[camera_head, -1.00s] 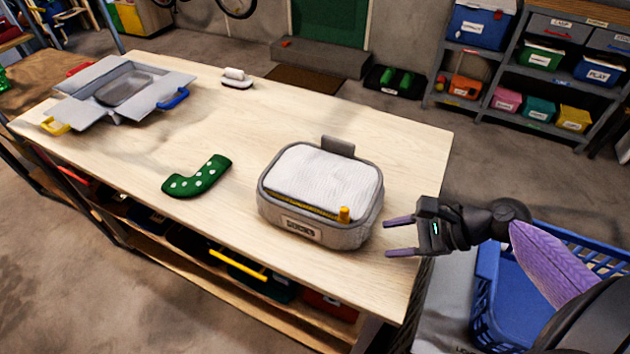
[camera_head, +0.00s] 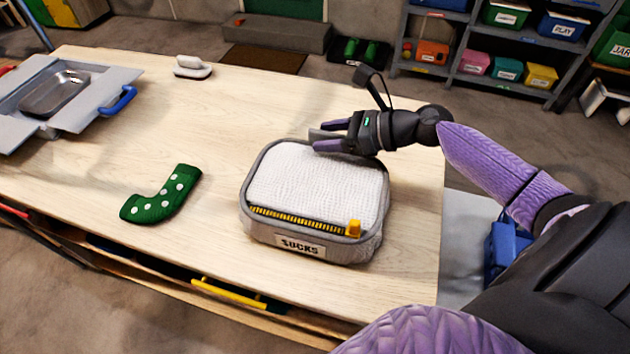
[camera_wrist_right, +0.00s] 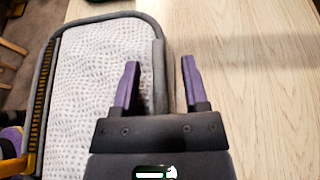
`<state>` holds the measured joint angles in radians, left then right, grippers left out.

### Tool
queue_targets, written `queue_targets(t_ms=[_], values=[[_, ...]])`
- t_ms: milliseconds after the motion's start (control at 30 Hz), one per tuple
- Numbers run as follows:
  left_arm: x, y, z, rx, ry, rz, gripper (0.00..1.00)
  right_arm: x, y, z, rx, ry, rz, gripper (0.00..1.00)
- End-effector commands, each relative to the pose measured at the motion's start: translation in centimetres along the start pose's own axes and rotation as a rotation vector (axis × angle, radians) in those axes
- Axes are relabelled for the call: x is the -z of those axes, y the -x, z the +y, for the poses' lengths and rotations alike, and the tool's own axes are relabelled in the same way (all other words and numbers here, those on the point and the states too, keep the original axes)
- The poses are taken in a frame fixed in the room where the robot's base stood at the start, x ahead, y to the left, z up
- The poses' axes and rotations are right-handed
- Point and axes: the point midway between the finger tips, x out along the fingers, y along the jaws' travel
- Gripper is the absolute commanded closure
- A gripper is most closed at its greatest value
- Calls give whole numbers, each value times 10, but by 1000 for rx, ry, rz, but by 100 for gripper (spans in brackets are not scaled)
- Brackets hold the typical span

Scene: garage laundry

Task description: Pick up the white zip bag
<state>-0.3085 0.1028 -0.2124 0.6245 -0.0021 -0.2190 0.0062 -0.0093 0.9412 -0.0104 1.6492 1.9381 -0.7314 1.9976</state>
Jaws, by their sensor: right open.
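The zip bag (camera_head: 318,185) stands on the wooden table. My right gripper (camera_head: 319,136) is open at the bag's back edge. Its fingers (camera_wrist_right: 160,62) lie on either side of the bag's grey upright tab (camera_wrist_right: 158,75), one over the white top and one over bare table. Whether they touch the tab I cannot tell. My left gripper is not in view.
A green spotted sock (camera_head: 162,195) lies left of the bag. A grey box with open flaps (camera_head: 95,90) and a metal tray stands at the far left. A small white-topped item (camera_head: 192,67) sits at the back. Bare table lies around the bag.

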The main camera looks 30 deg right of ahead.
Motion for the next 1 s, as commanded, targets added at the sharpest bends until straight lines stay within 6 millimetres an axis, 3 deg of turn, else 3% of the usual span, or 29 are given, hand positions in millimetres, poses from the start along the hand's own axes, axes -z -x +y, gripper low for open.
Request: queue_targets(t_ms=[200,400,500,1000], values=[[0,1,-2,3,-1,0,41,-1,-1,0,0,0,0,43],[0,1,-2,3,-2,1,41,-1,-1,0,0,0,0,85],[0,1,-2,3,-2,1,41,-1,-1,0,0,0,0,100],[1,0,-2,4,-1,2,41,0,-1,0,-1,0,1,100]])
